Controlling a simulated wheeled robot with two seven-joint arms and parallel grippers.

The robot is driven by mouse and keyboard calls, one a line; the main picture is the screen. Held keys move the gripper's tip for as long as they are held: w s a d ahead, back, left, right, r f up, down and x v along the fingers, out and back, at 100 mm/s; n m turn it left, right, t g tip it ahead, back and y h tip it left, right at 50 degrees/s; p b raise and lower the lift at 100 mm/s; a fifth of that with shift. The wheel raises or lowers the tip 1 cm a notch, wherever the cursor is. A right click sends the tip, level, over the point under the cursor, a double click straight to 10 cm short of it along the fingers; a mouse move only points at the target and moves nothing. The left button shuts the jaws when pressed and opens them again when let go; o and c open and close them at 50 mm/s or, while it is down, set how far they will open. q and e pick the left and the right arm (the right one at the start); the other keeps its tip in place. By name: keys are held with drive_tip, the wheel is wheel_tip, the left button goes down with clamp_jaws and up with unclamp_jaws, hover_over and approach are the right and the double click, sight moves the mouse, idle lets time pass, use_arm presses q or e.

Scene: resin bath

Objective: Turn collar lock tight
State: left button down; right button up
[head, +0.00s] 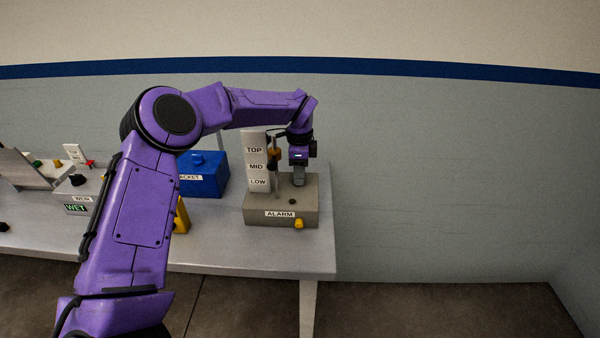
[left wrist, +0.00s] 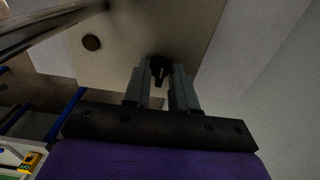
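My left gripper (head: 298,183) points down over the top of the box labelled ALARM (head: 259,219). In the left wrist view its fingers (left wrist: 159,82) stand a narrow gap apart, with a black knob (left wrist: 159,68) between their tips; they look closed on it. The head view hides this knob behind the gripper. A brown-orange collar (head: 274,154) sits on an upright rod on the box, just left of the gripper, beside a white plate (head: 256,150) marked TOP, MID and LOW. My right gripper is not in view.
A dark round button (head: 292,201) and a yellow knob (head: 299,224) are on the ALARM box. A metal rod crosses the left wrist view's upper left. A blue box (head: 207,180) stands left. The table (head: 240,258) ends just right of the ALARM box.

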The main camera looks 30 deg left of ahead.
use_arm(q)
drive_tip(key=shift+m, duration=0.3)
drive_tip(key=m+b, duration=0.1)
drive_tip(key=m, duration=1.1)
drive_tip(key=shift+r, duration=0.1)
drive_tip(key=m+p, duration=0.1)
drive_tip(key=m, duration=0.4)
drive_tip(key=shift+p, duration=0.3)
drive_tip(key=shift+m, duration=0.4)
drive_tip(key=c, duration=1.2)
unclamp_jaws()
drive_tip(key=shift+w, duration=0.1)
drive_tip(key=shift+c, duration=0.2)
